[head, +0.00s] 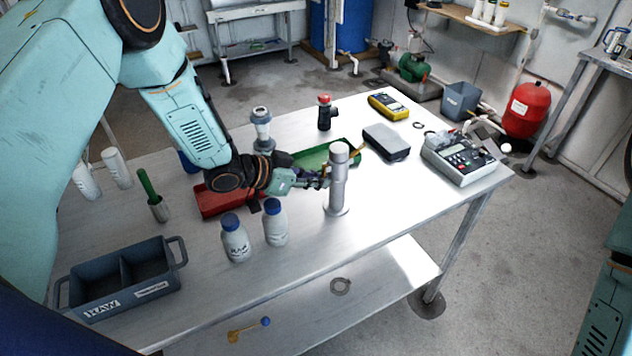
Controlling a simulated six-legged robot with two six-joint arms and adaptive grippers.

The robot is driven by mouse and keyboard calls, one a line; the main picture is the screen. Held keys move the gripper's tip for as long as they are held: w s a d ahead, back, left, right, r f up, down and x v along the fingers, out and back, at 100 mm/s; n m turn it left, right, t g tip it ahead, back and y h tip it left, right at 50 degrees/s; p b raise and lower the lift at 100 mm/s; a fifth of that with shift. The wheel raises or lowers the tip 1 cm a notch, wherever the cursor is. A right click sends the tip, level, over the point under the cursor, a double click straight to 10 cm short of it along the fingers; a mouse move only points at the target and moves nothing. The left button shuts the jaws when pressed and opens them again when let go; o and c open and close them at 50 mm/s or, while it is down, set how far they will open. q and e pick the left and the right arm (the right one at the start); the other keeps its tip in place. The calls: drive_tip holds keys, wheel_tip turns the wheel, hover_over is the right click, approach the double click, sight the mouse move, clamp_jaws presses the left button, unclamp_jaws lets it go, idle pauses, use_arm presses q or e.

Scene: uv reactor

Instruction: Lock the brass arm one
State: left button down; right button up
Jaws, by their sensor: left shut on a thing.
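An upright silver cylinder (339,184) with a round cap and flanged foot stands near the middle of the metal table. A short brass arm (358,153) sticks up and out from its right side near the top. My left gripper (322,180) reaches in from the left at mid-height, right beside the cylinder. It is shut on a small brass-coloured part at the cylinder's left side, largely hidden by the fingers. I cannot tell whether that part is locked. My right gripper is out of view; only part of the right arm shows at the right edge.
Two white bottles with blue caps (275,222) stand in front of my left gripper. A grey case (386,142) and a meter (460,157) stand to the right. The table's front right is clear.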

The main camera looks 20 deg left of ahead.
use_arm(q)
drive_tip(key=shift+s+a+r, duration=0.1)
drive_tip(key=shift+a+r, duration=0.05)
drive_tip(key=c, duration=1.7)
unclamp_jaws()
drive_tip(key=shift+s+a+r, duration=0.15)
drive_tip(key=shift+s, duration=0.05)
drive_tip(key=shift+o, duration=1.4)
drive_tip(key=shift+w+d, duration=0.15)
drive_tip(key=shift+d, duration=0.05)
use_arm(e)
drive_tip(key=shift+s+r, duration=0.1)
use_arm(q)
drive_tip(key=shift+a, duration=0.15)
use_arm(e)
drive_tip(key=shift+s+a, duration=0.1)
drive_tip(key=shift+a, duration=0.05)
use_arm(q)
wheel_tip(320, 180, up, 9)
drive_tip(key=shift+r, duration=0.35)
